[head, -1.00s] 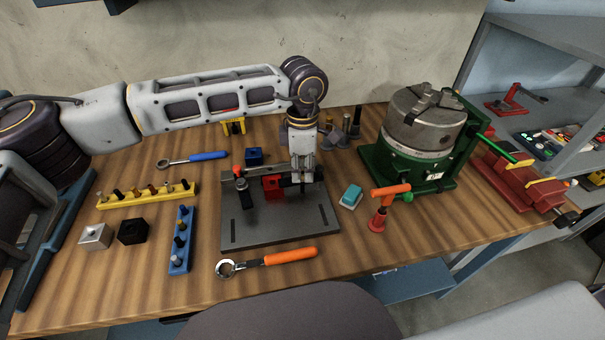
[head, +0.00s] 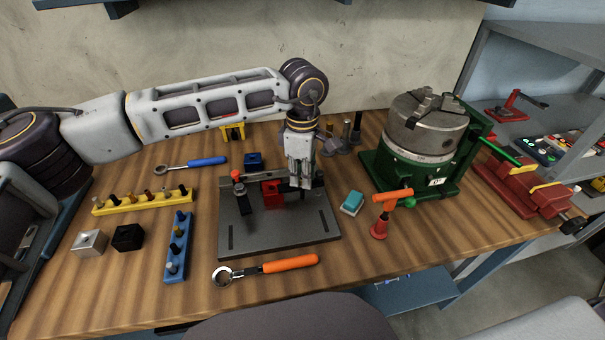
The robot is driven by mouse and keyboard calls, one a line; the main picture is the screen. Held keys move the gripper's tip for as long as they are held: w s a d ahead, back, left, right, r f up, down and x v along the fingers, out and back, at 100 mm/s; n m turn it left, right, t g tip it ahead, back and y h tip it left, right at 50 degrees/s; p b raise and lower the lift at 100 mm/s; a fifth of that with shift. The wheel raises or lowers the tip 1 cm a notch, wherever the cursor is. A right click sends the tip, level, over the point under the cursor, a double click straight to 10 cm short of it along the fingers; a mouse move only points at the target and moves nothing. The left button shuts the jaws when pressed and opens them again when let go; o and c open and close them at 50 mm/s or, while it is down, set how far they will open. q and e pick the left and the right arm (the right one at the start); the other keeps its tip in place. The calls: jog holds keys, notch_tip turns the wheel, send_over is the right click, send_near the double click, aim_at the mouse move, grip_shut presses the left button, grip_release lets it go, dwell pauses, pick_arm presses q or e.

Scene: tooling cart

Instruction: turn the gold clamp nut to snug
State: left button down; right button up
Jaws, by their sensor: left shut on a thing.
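A dark grey fixture plate (head: 270,235) lies on the wooden cart top. A red block (head: 272,196) sits on it, and a clamp with a black arm and red knob (head: 238,178) stands at its left. My left gripper (head: 302,184) points down over the plate's right rear part. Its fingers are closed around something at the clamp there. The gold clamp nut itself does not show; the fingers hide the spot they hold. My right gripper is not in view.
An orange-handled wrench (head: 270,268) lies in front of the plate. A teal-topped block (head: 352,202) and an orange-handled tool (head: 382,215) stand to the right, before a green-based chuck (head: 425,128). A blue-handled ratchet (head: 192,164) and a yellow peg rack (head: 140,201) lie left.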

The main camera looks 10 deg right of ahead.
pick_arm(q)
jog(key=c, duration=1.3)
grip_release()
notch_tip(320, 180, up, 12)
